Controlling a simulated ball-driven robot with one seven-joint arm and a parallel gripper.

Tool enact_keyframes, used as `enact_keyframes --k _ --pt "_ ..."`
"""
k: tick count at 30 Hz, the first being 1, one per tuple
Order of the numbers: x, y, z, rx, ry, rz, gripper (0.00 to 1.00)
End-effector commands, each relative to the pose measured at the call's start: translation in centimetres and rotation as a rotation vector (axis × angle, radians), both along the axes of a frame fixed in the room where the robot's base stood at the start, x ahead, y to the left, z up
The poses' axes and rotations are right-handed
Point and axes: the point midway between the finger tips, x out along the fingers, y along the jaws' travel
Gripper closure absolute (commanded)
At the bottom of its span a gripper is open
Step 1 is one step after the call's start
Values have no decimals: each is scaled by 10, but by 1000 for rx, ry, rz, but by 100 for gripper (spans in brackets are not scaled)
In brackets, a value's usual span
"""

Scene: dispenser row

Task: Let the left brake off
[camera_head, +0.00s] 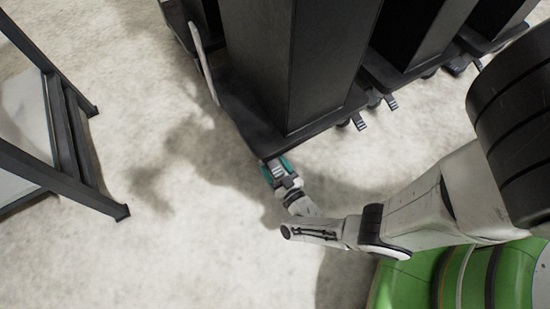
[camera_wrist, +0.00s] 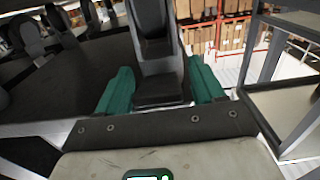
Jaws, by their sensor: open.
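A tall black dispenser (camera_head: 290,60) stands on a dark wheeled base (camera_head: 240,115). The left brake, a small grey ribbed pedal (camera_head: 277,169), shows at the base's near corner. My gripper (camera_head: 278,168) is there with its teal fingers apart, one on each side of the pedal. In the wrist view my gripper (camera_wrist: 162,90) is open around the dark grey pedal (camera_wrist: 160,68). I cannot tell whether the fingers touch it. Another ribbed pedal (camera_head: 358,122) sticks out at the right of the same base.
More black dispensers (camera_head: 415,30) stand in a row to the right, with a further pedal (camera_head: 391,102). A dark metal frame (camera_head: 60,150) stands at the left. Pale floor (camera_head: 170,230) between is clear. Shelves with boxes (camera_wrist: 225,30) show far behind.

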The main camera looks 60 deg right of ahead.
Motion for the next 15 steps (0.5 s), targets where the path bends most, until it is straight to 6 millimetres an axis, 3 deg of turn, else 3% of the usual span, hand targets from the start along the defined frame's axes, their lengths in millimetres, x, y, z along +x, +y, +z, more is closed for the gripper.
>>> enact_keyframes --k 6,15 --pt "0 0 0 0 0 0 33" --pt "0 0 0 0 0 0 62"
